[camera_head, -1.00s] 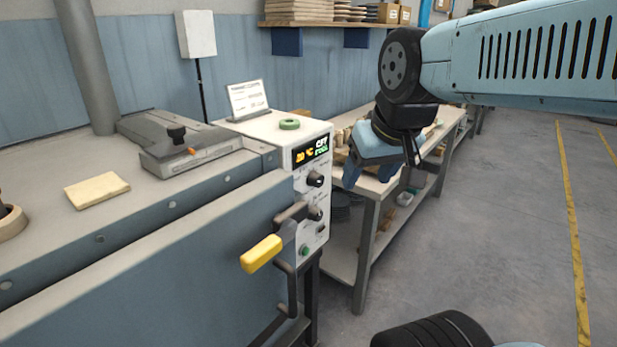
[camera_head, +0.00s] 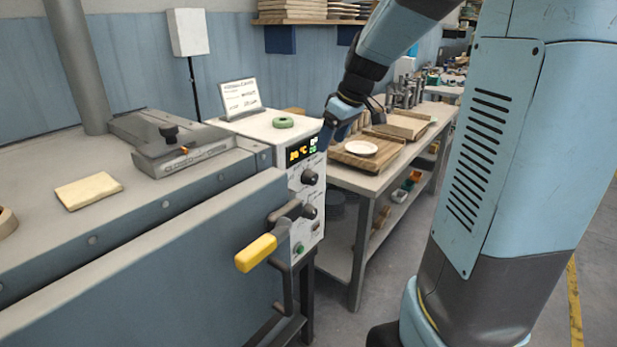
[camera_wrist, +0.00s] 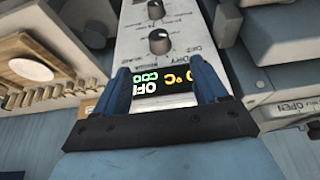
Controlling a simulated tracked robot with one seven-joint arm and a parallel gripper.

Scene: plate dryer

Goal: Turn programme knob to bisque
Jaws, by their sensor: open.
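The machine's control panel (camera_head: 307,200) carries two black knobs under a small lit display (camera_head: 301,150). The upper knob (camera_head: 310,177), nearest the display, looks like the programme knob; it also shows in the wrist view (camera_wrist: 158,41), with small words around it, one reading "DRY". The lower knob (camera_head: 309,212) is partly beside the latch lever. My gripper (camera_head: 329,132) is at the panel's upper right edge. In the wrist view my gripper (camera_wrist: 162,74) is open and empty, its blue fingers framing the display, short of the upper knob. Where the knob points is unclear.
A yellow-handled lever (camera_head: 257,252) sticks out in front of the panel, below and left of the knobs. A green ring (camera_head: 283,122) and a sign card (camera_head: 241,98) stand on the machine. A workbench (camera_head: 362,182) with a white plate (camera_head: 361,147) lies behind right.

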